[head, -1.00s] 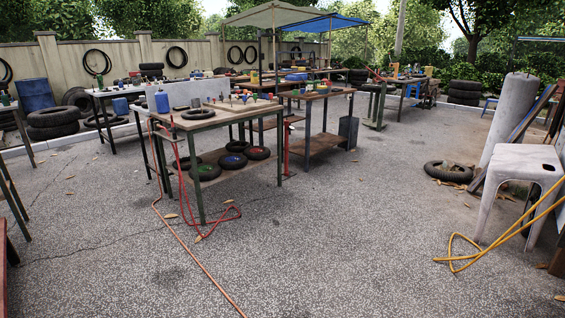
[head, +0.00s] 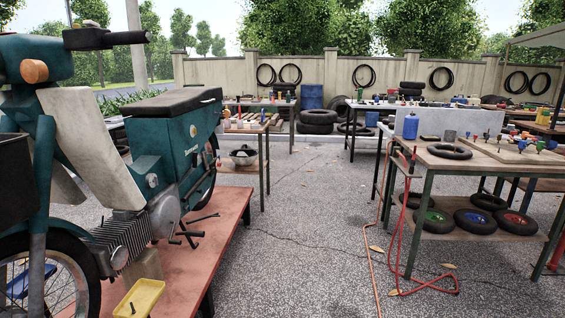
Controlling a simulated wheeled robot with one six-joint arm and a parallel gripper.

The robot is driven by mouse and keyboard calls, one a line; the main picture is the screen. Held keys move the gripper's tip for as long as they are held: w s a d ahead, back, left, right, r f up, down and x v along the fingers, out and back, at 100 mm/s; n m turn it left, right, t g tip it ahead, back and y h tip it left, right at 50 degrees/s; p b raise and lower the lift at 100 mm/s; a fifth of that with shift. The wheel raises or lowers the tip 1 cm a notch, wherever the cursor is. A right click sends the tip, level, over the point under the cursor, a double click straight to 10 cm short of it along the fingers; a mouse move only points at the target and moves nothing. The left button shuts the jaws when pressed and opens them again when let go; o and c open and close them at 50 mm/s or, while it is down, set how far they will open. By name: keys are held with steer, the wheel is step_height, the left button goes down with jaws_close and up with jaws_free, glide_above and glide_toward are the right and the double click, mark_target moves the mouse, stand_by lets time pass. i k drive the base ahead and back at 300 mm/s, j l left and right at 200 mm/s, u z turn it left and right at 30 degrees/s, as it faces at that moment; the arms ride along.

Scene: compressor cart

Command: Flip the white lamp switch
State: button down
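I cannot make out a white lamp switch or a lamp anywhere in the head view. My gripper is not in view. The nearest tables are a green-legged workbench (head: 428,168) on the right, with a tire (head: 449,151) and several small coloured parts on top, and a table (head: 247,128) beyond the motorbike. Items on the farther tables are too small to tell apart.
A teal motorbike (head: 175,140) stands on a low red platform (head: 226,212) close on the left. A yellow tray (head: 139,298) is at the bottom. A red hose (head: 372,268) lies on the ground by the workbench. Open pavement (head: 305,225) runs between platform and workbench.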

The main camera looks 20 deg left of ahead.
mark_target(89, 23)
steer(key=i+l+u, duration=0.2)
steer(key=i+u, duration=0.2)
steer(key=i+l+u, duration=0.3)
steer(key=u, duration=0.15)
steer(key=i+l+u, duration=0.25)
steer(key=l+u, duration=0.15)
